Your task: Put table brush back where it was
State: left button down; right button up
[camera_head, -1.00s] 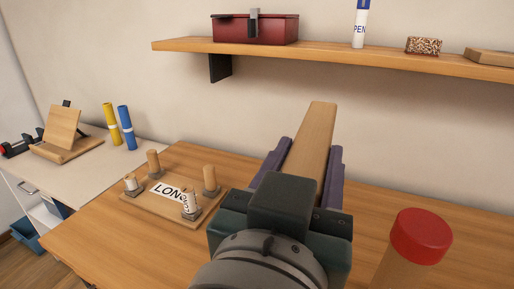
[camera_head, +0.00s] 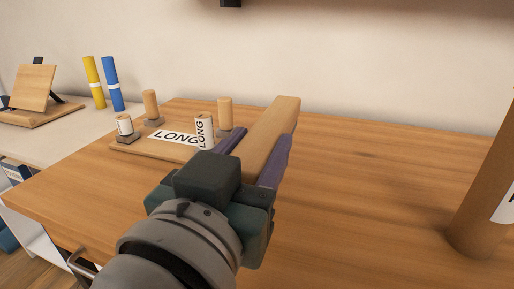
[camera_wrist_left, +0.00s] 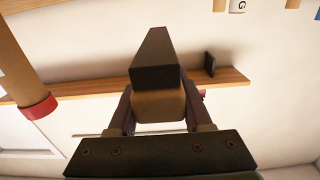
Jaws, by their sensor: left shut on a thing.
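The table brush (camera_head: 272,125) is a long, light wooden block in the head view. My left gripper (camera_head: 257,147) is shut on it, with purple fingers along its two sides. The brush points away from me over the wooden table (camera_head: 350,210); whether it touches the table I cannot tell. In the left wrist view the brush (camera_wrist_left: 158,62) sticks out between the fingers, with a dark face toward the camera. Its held part is partly hidden by the gripper. My right gripper is in neither view.
A wooden board (camera_head: 150,151) with several pegs and a LONG label lies left of the brush. A brown tube (camera_head: 484,205) stands at the right. Yellow (camera_head: 95,82) and blue (camera_head: 112,84) tubes stand on the pale side table. The table between brush and brown tube is clear.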

pick_arm(q)
notch_tip(320, 180, down, 12)
jog(key=b, duration=0.7)
jog(key=shift+r, duration=0.25)
jog(key=shift+f+b, duration=0.2)
jog(key=shift+b, duration=0.2)
jog(key=shift+c, duration=1.6)
grip_release()
jog(key=shift+r, duration=0.1)
